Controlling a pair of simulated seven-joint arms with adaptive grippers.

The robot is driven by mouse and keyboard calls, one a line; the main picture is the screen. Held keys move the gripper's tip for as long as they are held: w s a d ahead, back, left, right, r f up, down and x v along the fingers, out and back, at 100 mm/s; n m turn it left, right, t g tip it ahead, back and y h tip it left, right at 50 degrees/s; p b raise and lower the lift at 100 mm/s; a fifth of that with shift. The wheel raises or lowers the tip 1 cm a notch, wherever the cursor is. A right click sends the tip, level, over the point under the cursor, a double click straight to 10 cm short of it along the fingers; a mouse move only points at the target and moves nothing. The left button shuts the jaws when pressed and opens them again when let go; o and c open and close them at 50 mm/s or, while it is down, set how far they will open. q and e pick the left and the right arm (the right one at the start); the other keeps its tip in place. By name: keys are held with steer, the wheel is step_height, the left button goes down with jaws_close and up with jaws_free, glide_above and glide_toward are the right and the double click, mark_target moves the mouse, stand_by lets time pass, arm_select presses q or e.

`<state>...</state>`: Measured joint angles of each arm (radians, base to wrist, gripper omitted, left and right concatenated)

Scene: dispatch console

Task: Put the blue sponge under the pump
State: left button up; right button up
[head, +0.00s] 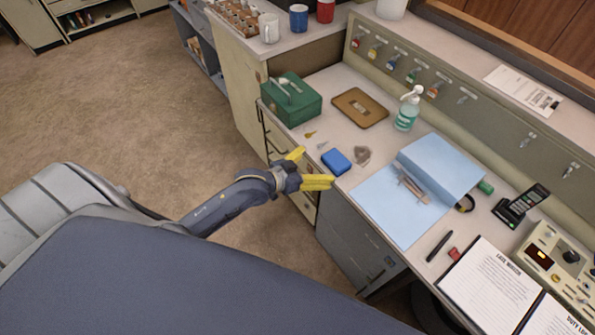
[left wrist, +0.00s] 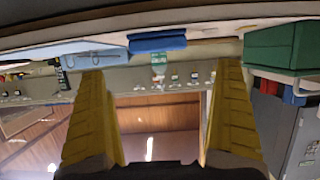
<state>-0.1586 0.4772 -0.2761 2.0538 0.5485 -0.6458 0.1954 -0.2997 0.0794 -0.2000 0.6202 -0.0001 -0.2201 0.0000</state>
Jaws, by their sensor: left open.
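The blue sponge (head: 336,160) lies flat near the front edge of the counter. It also shows at the top middle of the left wrist view (left wrist: 158,42), which looks upside down. The pump bottle (head: 408,108), with teal liquid and a white pump head, stands upright farther back, apart from the sponge. It shows small beyond the sponge in the left wrist view (left wrist: 158,62). My left gripper (head: 317,168) is open and empty at the counter's front edge, just left of the sponge, yellow fingers pointing towards it. My right gripper is not in view.
A green cash box (head: 293,100) and a brown tray (head: 360,107) stand behind the sponge. A grey-brown lump (head: 362,155) lies close to its right.

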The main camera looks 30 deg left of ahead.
arm_select(q)
steer(key=v, duration=0.7)
steer(key=s+a+f+n+g+y, duration=0.1)
steer(key=s+a+f+y, duration=0.15)
steer(key=f, duration=0.95)
steer(key=s+a+f+n+g+y, duration=0.1)
steer(key=s+a+f+g, duration=0.15)
steer(key=f, duration=0.85)
steer(key=s+a+f+g+y, duration=0.15)
steer(key=s+a+f, duration=0.25)
steer(key=f, duration=0.8)
steer(key=s+d+f+g, duration=0.1)
steer(key=s+f+g, duration=0.1)
steer(key=s+f, duration=1.1)
steer(key=s+d+f+g, duration=0.2)
steer(key=s+d+f, duration=0.1)
steer(key=s, duration=0.6)
steer(key=s+d+f+g, duration=0.2)
steer(key=s+f, duration=0.3)
steer(key=s, duration=0.5)
steer(key=shift+s+d+m+y, duration=0.25)
steer(key=shift+d+m+y, duration=0.15)
steer(key=shift+d, duration=0.1)
steer(key=shift+f, duration=0.15)
